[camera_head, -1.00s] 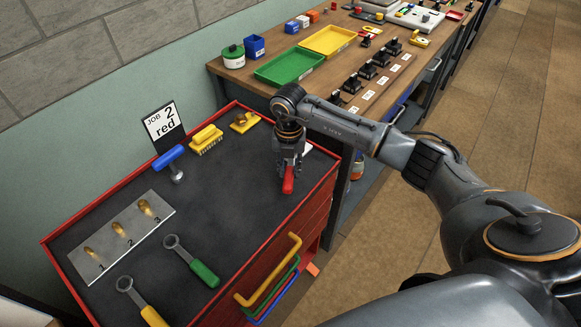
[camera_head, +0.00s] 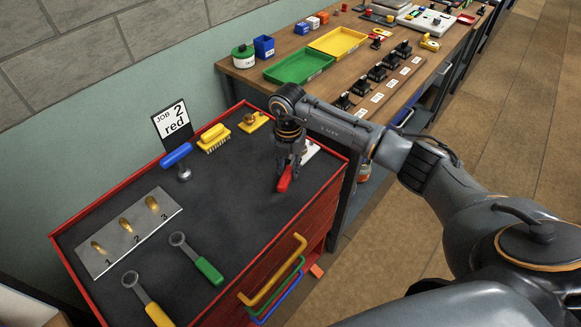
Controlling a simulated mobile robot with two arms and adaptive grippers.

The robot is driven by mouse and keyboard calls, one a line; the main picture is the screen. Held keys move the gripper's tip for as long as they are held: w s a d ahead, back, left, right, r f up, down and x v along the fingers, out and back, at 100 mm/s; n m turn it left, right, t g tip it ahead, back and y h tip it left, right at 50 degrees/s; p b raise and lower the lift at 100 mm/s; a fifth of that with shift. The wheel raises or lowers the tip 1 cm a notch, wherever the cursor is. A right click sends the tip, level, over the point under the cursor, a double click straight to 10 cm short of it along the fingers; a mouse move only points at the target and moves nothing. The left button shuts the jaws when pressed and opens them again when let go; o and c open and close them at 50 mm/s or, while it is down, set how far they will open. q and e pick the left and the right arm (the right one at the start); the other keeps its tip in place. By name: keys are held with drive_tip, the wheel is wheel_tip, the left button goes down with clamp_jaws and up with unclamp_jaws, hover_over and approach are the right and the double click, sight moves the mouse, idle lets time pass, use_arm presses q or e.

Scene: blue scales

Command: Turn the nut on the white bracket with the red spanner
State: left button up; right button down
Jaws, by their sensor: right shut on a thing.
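My right gripper (camera_head: 287,168) is shut on the red spanner (camera_head: 285,182). Only its red handle shows; its head is hidden, and I cannot tell whether it touches anything. A small white piece (camera_head: 310,150), possibly the white bracket, is partly hidden behind the gripper, by the cabinet's right edge. No nut can be made out on it. A pale plate (camera_head: 150,243) at the left holds three brass pieces above the numbers 1, 2 and 3. My left gripper is not in view.
Green-handled (camera_head: 208,270) and yellow-handled (camera_head: 156,313) spanners lie at the front of the red-rimmed cabinet top (camera_head: 235,215). The middle is clear.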

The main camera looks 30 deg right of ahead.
drive_tip(key=shift+w+a+m, duration=0.4)
drive_tip(key=shift+w+m, duration=0.1)
drive_tip(key=shift+m, duration=0.2)
drive_tip(key=shift+w+a+m, duration=0.5)
drive_tip(key=shift+w+m, duration=0.25)
drive_tip(key=shift+m, duration=0.15)
